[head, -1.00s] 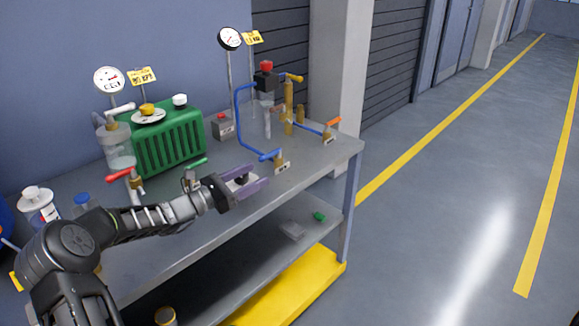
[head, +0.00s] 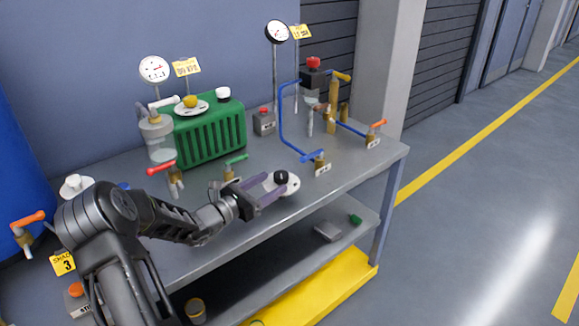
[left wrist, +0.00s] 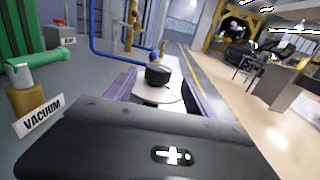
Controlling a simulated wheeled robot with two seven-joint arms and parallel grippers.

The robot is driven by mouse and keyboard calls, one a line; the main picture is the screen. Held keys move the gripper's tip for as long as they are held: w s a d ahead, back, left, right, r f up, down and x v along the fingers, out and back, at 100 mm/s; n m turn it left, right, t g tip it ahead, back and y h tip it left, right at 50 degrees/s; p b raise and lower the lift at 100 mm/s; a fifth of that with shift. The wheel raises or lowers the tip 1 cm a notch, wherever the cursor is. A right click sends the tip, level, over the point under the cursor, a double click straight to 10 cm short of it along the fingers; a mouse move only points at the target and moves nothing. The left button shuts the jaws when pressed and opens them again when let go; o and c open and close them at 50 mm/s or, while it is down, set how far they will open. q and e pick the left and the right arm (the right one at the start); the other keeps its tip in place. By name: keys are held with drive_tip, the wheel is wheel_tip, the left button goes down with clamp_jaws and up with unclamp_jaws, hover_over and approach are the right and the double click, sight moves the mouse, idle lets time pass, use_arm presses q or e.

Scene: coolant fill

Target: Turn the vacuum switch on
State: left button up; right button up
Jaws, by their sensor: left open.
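A black knob (head: 281,177) stands on a round white plate (head: 293,186) near the front edge of the bench top. In the left wrist view the knob (left wrist: 158,75) and plate (left wrist: 170,94) are straight ahead, between the purple fingers. My left gripper (head: 276,186) is open, with its fingertips beside the knob. I cannot tell whether either finger touches it. A VACUUM label (left wrist: 40,118) is on a brass fitting (left wrist: 25,92) left of the gripper. No wording shows on the plate. My right gripper is not in view.
A green pump-like unit (head: 210,136), a grey box with a red button (head: 263,123) and a blue-piped valve (head: 319,160) stand behind. Red-handled (head: 172,175) and green-handled (head: 231,170) valves are close to my left arm. The bench (head: 352,166) is clear right of the plate.

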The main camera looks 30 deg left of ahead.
sight(287, 173)
use_arm(q)
drive_tip(key=shift+w+a+f, duration=0.1)
drive_tip(key=shift+w+a, duration=0.1)
drive_tip(key=shift+w, duration=0.1)
drive_tip(key=shift+s+d, duration=0.15)
drive_tip(key=shift+w+d+p, duration=0.15)
drive_tip(key=shift+w+d, duration=0.1)
drive_tip(key=shift+w, duration=1.05)
drive_tip(key=shift+w+d+p, duration=0.15)
drive_tip(key=shift+w+d, duration=0.05)
drive_tip(key=shift+w, duration=1.1)
drive_tip(key=shift+w+d+p, duration=0.15)
drive_tip(key=shift+w+d, duration=0.1)
drive_tip(key=shift+w, duration=1.05)
drive_tip(key=shift+c, duration=0.3)
drive_tip(key=c, duration=1.3)
drive_tip(key=shift+d+m+h, duration=0.1)
drive_tip(key=shift+m+h, duration=0.4)
drive_tip(key=shift+h, duration=0.1)
clamp_jaws()
drive_tip(key=shift+d+m+g+h, duration=0.1)
drive_tip(key=shift+m+g+h, duration=0.2)
drive_tip(key=shift+h, duration=0.3)
unclamp_jaws()
